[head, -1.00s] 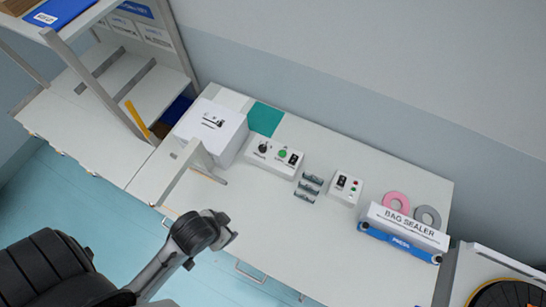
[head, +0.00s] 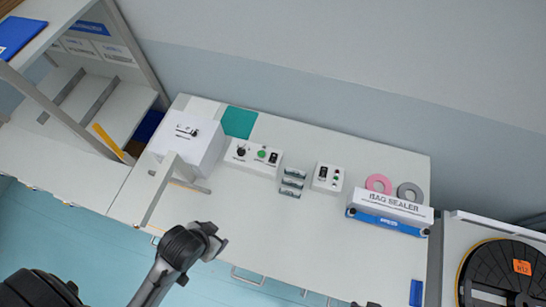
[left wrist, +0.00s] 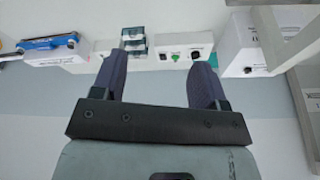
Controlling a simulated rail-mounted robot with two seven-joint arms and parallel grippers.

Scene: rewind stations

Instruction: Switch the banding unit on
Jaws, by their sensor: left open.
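A white box-shaped machine (head: 190,145) with a dark slot on top stands at the left of the bench. Beside it is a white control box (head: 252,156) with a black knob, a green button and a black switch. A smaller white box (head: 328,177) has a black switch and small coloured lights. I cannot read which is the banding unit, nor the switch positions. My left gripper (head: 216,243) is open and empty, in front of the bench's near edge. In the left wrist view its fingers (left wrist: 163,62) point towards the control box (left wrist: 184,48), apart from it.
A grey upright frame (head: 157,190) stands in front of the white machine. The front middle of the bench (head: 290,230) is clear.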

